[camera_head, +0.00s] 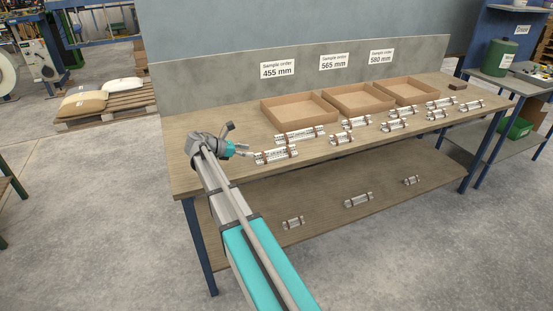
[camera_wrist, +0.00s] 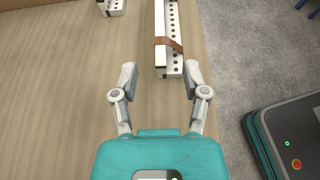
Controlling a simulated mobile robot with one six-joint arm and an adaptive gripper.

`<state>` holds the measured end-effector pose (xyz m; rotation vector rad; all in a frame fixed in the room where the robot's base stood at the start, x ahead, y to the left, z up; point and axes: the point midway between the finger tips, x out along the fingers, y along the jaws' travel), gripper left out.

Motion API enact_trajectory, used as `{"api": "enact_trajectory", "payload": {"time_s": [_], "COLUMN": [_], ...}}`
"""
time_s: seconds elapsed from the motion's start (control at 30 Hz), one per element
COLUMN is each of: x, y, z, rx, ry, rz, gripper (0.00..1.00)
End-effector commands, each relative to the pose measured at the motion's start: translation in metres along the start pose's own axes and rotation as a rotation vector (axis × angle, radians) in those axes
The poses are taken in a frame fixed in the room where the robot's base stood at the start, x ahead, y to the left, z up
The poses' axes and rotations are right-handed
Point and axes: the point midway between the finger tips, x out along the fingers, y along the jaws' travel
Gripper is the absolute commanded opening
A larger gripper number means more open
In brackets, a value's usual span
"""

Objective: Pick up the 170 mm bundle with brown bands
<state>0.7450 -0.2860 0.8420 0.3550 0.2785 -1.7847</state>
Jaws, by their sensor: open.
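My gripper (camera_head: 246,150) is open at the near left of the workbench. Several similar banded bundles lie further along the bench. I cannot read any lengths on them.
Three cardboard trays (camera_head: 300,108) stand at the back under order signs (camera_head: 277,70) of 455, 565 and 580 mm. Another bundle (camera_head: 300,134) lies behind the near one. Three bundles (camera_head: 358,200) lie on the lower shelf. The bench's left end (camera_head: 180,130) is clear.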

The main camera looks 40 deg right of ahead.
Motion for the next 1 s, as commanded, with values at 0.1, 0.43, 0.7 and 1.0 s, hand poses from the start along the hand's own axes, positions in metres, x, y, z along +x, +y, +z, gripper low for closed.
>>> {"api": "enact_trajectory", "payload": {"time_s": [0.1,0.43,0.7,1.0], "x": [0.017,0.029,0.030,0.058], "y": [0.000,0.000,0.000,-0.001], "z": [-0.002,0.000,-0.001,-0.004], "rx": [0.000,-0.001,-0.001,0.000], "ry": [0.000,0.000,0.000,0.000], "rz": [-0.001,0.001,0.001,0.000], "gripper": [0.58,0.58,0.58,0.58]}}
